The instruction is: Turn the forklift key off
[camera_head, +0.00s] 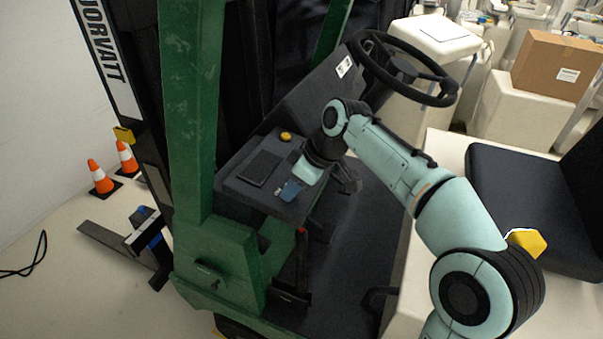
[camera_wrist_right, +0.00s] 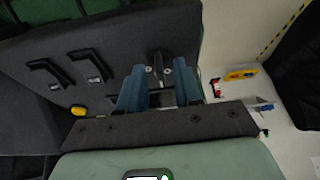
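The forklift's dark dashboard (camera_head: 240,187) sits between green posts. My right gripper (camera_head: 289,191) is low over its front part, pointing down. In the right wrist view its two blue fingers (camera_wrist_right: 161,75) stand apart. A small dark upright part (camera_wrist_right: 157,62) shows in the gap between them. It may be the key, but I cannot tell its turn position or whether a finger touches it. In the head view the key is not clearly visible beside the gripper. My left gripper is in neither view.
A yellow button (camera_head: 286,136) and a black panel (camera_head: 259,168) are on the dashboard near the gripper. The steering wheel (camera_head: 407,69) is above right, the black seat (camera_head: 520,190) farther right. Black handles (camera_wrist_right: 45,70) show in the wrist view. Orange cones (camera_head: 101,178) stand left.

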